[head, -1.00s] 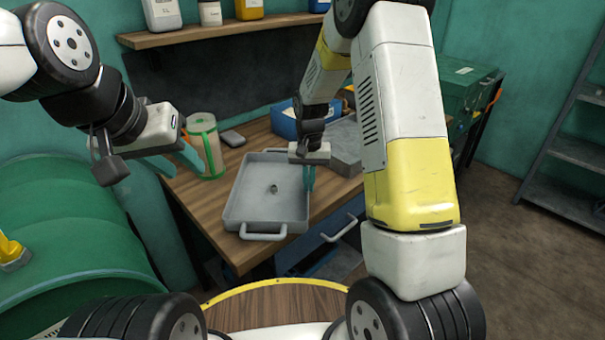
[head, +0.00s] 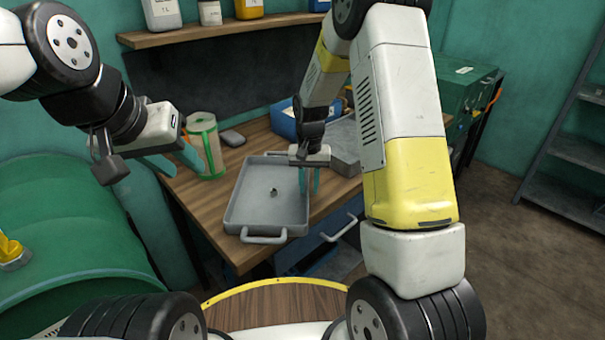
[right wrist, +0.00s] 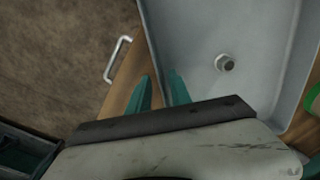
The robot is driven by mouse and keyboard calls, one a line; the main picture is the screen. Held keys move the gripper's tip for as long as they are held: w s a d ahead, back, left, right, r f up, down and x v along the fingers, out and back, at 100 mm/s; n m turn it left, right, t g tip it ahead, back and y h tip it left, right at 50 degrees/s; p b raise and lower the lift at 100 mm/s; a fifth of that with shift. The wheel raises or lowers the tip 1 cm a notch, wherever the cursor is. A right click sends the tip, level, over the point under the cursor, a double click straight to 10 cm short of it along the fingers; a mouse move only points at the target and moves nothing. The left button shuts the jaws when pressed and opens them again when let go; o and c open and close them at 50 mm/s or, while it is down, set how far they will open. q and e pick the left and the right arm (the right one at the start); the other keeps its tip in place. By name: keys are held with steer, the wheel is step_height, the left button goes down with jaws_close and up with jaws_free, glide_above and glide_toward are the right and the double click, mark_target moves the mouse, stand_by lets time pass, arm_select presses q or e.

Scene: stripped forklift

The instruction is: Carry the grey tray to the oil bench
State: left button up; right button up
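The grey tray (head: 240,208) lies flat on a wooden bench (head: 195,190), its front handle (head: 263,236) at the bench's near edge. A small metal nut-like part (head: 274,191) lies in it; it also shows in the right wrist view (right wrist: 225,62). My right gripper (head: 309,182) points down at the tray's right wall. In the right wrist view its teal fingers (right wrist: 160,88) are apart, one on each side of the wall; contact cannot be told. My left gripper (head: 173,162) is open and empty, left of the tray.
A green-banded roll (head: 207,145) and a dark flat object (head: 232,137) stand left behind the tray. A blue bin (head: 285,122) and grey box (head: 345,148) are behind right. A shelf with bottles (head: 190,32) hangs above. A green drum (head: 70,230) is at left.

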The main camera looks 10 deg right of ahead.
step_height(320, 180, up, 11)
steer(key=s+d+r+n+t+y, duration=0.1)
steer(key=s+d+r+t+y, duration=0.15)
steer(key=s+r, duration=1)
steer(key=s+d+r+n+t, duration=0.1)
steer(key=s+r+t, duration=0.2)
steer(key=s, duration=0.9)
steer(key=shift+s+t, duration=0.2)
steer(key=shift+t, duration=0.15)
